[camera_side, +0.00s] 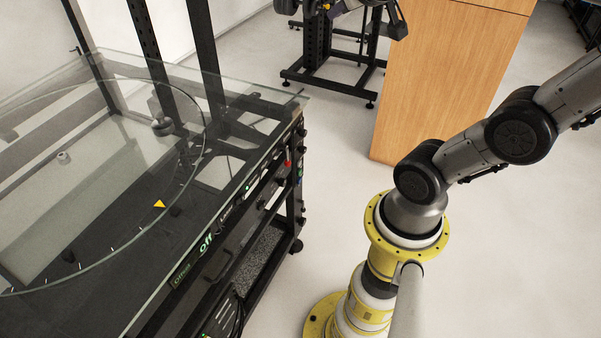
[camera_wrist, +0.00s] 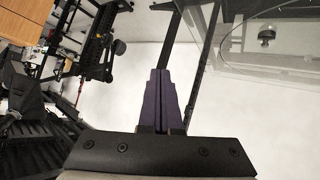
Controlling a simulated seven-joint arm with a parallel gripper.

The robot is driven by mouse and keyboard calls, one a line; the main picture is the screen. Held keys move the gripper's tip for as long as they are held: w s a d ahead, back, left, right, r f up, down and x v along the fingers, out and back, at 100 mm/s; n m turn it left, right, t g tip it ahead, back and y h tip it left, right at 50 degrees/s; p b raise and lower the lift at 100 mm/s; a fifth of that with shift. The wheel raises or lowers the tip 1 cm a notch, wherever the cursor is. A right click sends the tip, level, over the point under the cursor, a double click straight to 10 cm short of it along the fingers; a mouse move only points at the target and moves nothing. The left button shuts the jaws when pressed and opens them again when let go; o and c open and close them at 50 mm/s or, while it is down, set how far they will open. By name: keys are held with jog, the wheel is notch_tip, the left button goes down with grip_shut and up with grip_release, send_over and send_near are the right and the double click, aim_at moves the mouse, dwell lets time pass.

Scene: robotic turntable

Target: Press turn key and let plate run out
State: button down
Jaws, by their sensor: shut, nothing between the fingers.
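The turntable is a round glass plate (camera_side: 100,170) on a black-framed stand at the left of the side view. A yellow triangle mark (camera_side: 159,204) lies near its rim. The control panel (camera_side: 215,235) runs along the stand's right edge, with lit green text reading "Off". A red knob or key (camera_side: 287,163) sits near its far end. Which part is the turn key I cannot tell. My gripper (camera_wrist: 160,75) shows in the wrist view with its dark purple fingers together, empty and touching nothing. My gripper is out of sight in the side view. The glass shows at upper right in the wrist view (camera_wrist: 270,60).
A wooden cabinet (camera_side: 450,75) stands at the back of the side view. Another black stand (camera_side: 330,55) is behind, left of the cabinet. Pale floor (camera_side: 330,160) lies open between the turntable stand and my arm's yellow base.

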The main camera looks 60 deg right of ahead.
aim_at(299, 172)
jog(key=w+d+t, duration=0.2)
jog(key=w+d, duration=0.1)
jog(key=d, duration=0.9)
notch_tip(299, 172, down, 63)
jog(key=s+y, duration=0.1)
jog(key=y, duration=0.1)
jog(key=shift+s+d+g, duration=0.35)
jog(key=shift+d+g, duration=0.05)
jog(key=shift+w, duration=0.1)
jog(key=w, duration=0.8)
jog(key=shift+w, duration=0.3)
jog(key=shift+w+r, duration=0.1)
dwell(1.2)
